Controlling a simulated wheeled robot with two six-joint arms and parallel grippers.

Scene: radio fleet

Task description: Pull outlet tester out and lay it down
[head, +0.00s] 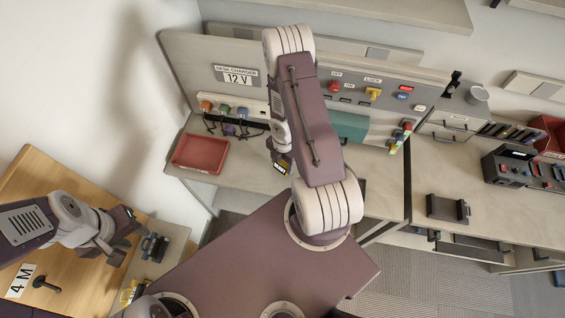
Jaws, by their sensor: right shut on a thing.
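My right gripper (280,146) is at the near side of the desk charger panel, mostly hidden behind my own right arm. It is shut on a small dark device with a lit yellowish label (282,165), which looks like the outlet tester. The device is over the pale bench top (245,172); I cannot tell whether it touches the bench or is still in a socket. My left gripper (124,236) is at the lower left beside the wooden table, its dark fingers apart and empty.
A red tray (200,152) lies on the bench left of my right gripper. A teal box (348,126) and colored sticks (401,137) are to the right. Bench between tray and gripper is clear.

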